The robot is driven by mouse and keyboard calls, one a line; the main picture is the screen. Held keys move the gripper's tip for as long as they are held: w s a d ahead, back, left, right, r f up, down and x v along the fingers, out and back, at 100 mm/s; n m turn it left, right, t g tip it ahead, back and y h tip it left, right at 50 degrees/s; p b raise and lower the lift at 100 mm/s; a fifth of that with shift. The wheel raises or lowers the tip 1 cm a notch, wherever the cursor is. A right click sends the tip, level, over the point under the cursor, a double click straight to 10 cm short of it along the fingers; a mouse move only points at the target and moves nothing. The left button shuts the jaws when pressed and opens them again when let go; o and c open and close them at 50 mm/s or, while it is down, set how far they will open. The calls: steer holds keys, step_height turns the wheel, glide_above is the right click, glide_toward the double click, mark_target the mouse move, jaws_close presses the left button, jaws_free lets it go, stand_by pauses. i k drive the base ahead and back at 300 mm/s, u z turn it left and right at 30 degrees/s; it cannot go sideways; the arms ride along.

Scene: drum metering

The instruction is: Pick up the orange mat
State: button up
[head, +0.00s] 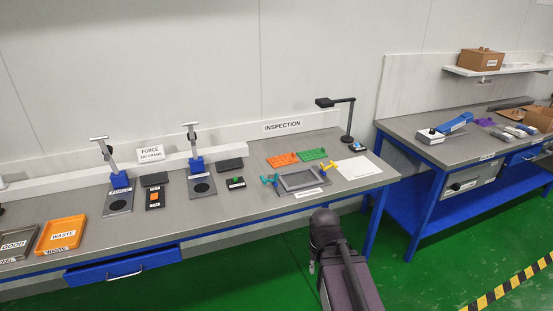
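The orange mat (282,160) lies flat on the inspection table in the head view, towards its back. It is a small rectangle with darker marks on it. A similar green mat (314,154) lies just to its right. My dark arm rises from the bottom of the picture in front of the table edge, well short of the mat. My gripper's fingers cannot be made out in this view.
A grey framed fixture (301,190) with yellow and teal handles stands in front of the mats. A white sheet (358,168) lies right of it, and a black lamp (348,120) stands behind. An orange waste tray (48,235) and force stands occupy the left.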

mark_target(280, 161)
steer(key=i, duration=0.95)
steer(key=z, duration=0.05)
